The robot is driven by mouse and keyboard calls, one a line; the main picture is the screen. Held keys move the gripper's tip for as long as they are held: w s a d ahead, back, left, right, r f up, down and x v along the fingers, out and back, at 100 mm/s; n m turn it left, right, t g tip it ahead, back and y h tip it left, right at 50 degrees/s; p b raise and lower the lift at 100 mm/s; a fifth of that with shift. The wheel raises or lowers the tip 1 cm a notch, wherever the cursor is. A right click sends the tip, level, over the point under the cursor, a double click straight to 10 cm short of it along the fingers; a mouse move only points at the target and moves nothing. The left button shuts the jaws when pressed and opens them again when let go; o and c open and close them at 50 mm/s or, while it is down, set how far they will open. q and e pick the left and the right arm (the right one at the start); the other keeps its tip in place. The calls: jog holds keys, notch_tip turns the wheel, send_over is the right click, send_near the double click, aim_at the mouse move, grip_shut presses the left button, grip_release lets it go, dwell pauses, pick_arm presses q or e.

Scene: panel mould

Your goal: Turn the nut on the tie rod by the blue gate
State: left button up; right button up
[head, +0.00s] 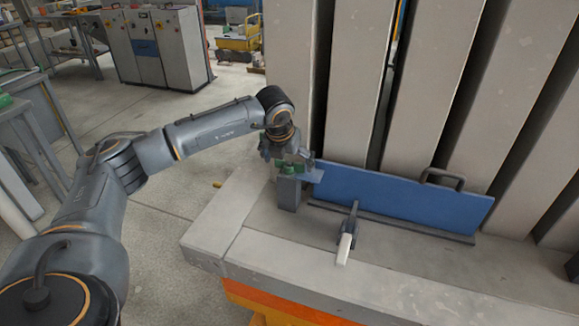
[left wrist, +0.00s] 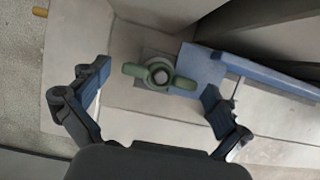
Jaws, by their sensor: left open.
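The green wing nut (head: 288,169) sits on top of a grey block (head: 288,194) at the left end of the blue gate (head: 400,195). In the left wrist view the nut (left wrist: 133,70) shows from above, with two wings pointing left and right and the round end of the tie rod (left wrist: 160,76) in its middle. My left gripper (head: 290,155) is above the nut and partly hides it in the head view. In the left wrist view its open fingers (left wrist: 157,88) are on either side of the nut, apart from it. My right gripper is not in view.
A lever with a pale handle (head: 345,246) stands in front of the gate. The gate has a dark handle (head: 442,179). Tall grey panels (head: 355,90) rise close behind it. The concrete ledge (head: 225,215) to the left is clear.

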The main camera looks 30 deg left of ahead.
pick_arm(q)
jog(key=c, duration=1.2)
jog(key=shift+f+m+b, duration=0.1)
jog(key=shift+m+b, duration=0.2)
jog(key=shift+m, duration=0.3)
jog(key=shift+c, duration=0.7)
jog(key=shift+m+h, duration=0.6)
jog(key=shift+m, duration=0.3)
jog(key=c, duration=0.4)
jog(key=shift+m, duration=0.3)
jog(key=shift+a+m+h, duration=0.1)
jog(key=shift+m+h, duration=0.3)
jog(key=shift+m, duration=0.5)
jog(key=shift+c, duration=0.3)
jog(key=shift+s+a+m, duration=0.1)
jog(key=shift+m, duration=0.2)
grip_shut()
jog(key=shift+m+h, duration=0.3)
jog(key=shift+m, duration=0.1)
